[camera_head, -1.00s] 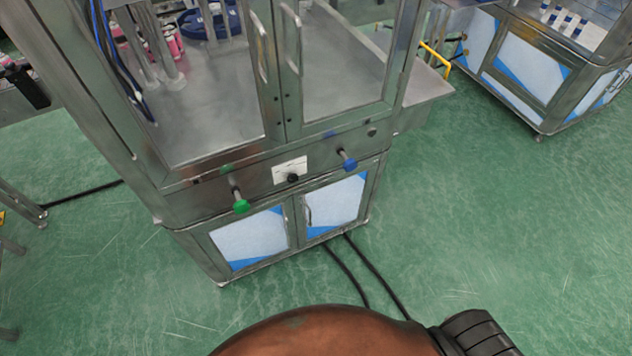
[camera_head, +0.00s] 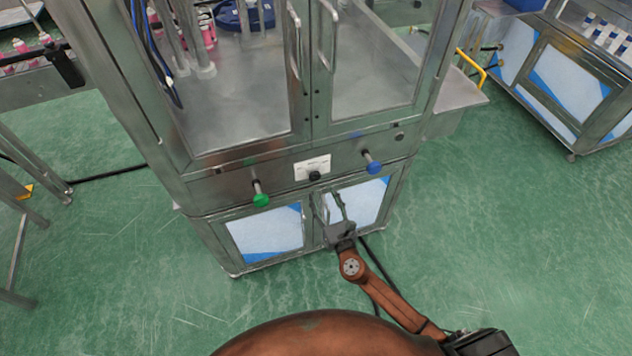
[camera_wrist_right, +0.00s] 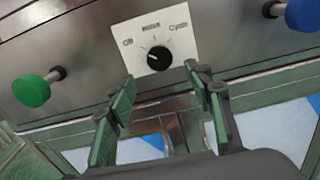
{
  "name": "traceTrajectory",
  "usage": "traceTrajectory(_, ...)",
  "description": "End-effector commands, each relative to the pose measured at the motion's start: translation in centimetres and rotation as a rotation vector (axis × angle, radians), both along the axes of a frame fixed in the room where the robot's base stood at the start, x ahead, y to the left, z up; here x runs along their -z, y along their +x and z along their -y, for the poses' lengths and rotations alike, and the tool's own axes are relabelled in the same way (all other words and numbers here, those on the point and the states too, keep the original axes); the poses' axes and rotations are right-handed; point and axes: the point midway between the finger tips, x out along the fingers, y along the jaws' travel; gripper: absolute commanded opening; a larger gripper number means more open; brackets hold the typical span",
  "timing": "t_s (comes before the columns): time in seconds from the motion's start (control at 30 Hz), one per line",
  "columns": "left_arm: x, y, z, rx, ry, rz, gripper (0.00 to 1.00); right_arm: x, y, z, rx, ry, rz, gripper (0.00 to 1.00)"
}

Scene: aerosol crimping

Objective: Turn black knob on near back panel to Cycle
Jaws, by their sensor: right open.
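The black knob (camera_head: 315,176) sits at the lower edge of a white label plate (camera_head: 306,167) on the steel panel below the cabinet doors. In the right wrist view the knob (camera_wrist_right: 159,58) is near the top middle, with "Off" to its left and "Cycle" to its upper right on the plate. A pale mark shows on the knob's left side, but its exact setting is hard to read. My right gripper (camera_head: 326,199) is open and empty, just below and in front of the knob. Its fingers (camera_wrist_right: 166,86) point toward it, apart from it. My left gripper is out of view.
A green button (camera_head: 261,200) sticks out left of the knob and a blue one (camera_head: 373,167) right of it. Door handles (camera_head: 328,40) stand out above. Lower cabinet doors (camera_head: 264,236) are behind my gripper. The green floor (camera_head: 500,240) is clear at right.

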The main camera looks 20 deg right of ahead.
Motion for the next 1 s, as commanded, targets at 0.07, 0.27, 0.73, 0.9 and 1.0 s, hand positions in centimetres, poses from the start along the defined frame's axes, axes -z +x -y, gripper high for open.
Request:
traceTrajectory(0.07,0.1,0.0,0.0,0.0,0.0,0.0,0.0,-0.1,1.0,-0.1,-0.001,-0.003,0.003,0.47)
traceTrajectory(0.27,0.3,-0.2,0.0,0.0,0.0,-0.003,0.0,0.0,4.2,-0.2,0.0,0.0,0.001,0.47)
traceTrajectory(0.73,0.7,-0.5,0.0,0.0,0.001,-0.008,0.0,0.1,7.3,-0.2,0.001,0.003,-0.002,0.47)
traceTrajectory(0.9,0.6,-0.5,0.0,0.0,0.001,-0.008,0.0,0.1,7.3,-0.2,0.001,0.003,-0.002,0.44)
traceTrajectory(1.0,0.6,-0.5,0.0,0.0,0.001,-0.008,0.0,0.1,7.3,-0.2,0.001,0.003,-0.002,0.37)
